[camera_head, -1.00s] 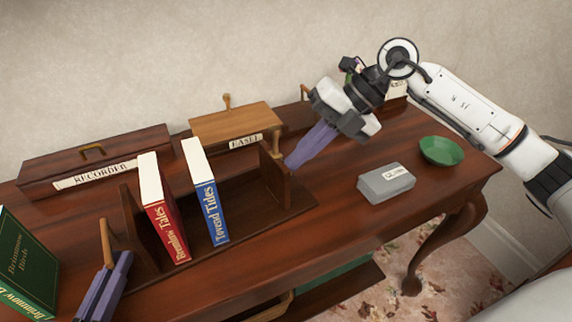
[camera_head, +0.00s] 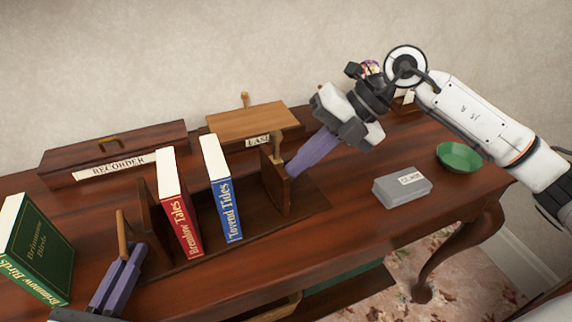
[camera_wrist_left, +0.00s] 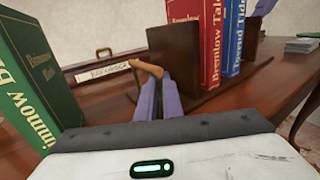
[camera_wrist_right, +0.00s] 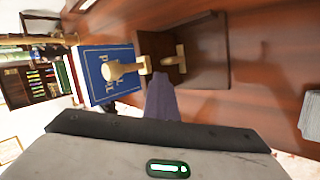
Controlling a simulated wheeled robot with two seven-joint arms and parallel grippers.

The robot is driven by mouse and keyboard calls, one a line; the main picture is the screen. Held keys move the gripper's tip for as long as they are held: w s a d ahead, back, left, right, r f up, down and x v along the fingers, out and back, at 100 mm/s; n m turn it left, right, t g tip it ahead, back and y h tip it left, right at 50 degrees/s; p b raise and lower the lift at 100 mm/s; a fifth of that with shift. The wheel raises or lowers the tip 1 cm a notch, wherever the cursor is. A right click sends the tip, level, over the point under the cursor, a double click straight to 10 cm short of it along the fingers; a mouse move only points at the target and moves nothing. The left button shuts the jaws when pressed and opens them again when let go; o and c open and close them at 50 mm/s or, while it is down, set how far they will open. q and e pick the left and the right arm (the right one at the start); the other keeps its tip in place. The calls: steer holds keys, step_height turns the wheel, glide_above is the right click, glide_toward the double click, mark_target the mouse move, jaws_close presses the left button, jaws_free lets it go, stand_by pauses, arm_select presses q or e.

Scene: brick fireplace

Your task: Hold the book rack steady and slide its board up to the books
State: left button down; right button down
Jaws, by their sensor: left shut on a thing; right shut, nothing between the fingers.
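The dark wooden book rack (camera_head: 312,200) lies on the table. The red book (camera_head: 180,205) and the blue book (camera_head: 222,190) stand in it, near its left end board (camera_head: 152,225). The sliding board (camera_head: 275,188) stands upright to their right, with a gap between it and the blue book. My left gripper (camera_head: 125,255) is shut on the pale wooden handle (camera_wrist_left: 148,68) at the rack's left end. My right gripper (camera_head: 296,172) is shut and empty, its fingertips against the board's right side; the right wrist view also shows this board (camera_wrist_right: 152,45).
A green book (camera_head: 40,250) stands at the left, close to my left gripper. The recorder case (camera_head: 115,150) and easel box (camera_head: 250,122) lie behind the rack.

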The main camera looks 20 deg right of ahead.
mark_target(279, 171)
steer(key=shift+a, duration=0.2)
steer(key=shift+s+a+r, duration=0.1)
steer(key=shift+s+a, duration=0.05)
steer(key=shift+a, duration=0.8)
steer(key=shift+s+a, duration=0.1)
steer(key=shift+a, duration=1)
steer(key=shift+s+a, duration=0.2)
steer(key=shift+a, duration=1.75)
steer(key=shift+s+a, duration=0.2)
steer(key=shift+a, duration=1.85)
steer(key=shift+s+a, duration=0.2)
steer(key=shift+a, duration=1.65)
steer(key=shift+d+r, duration=0.1)
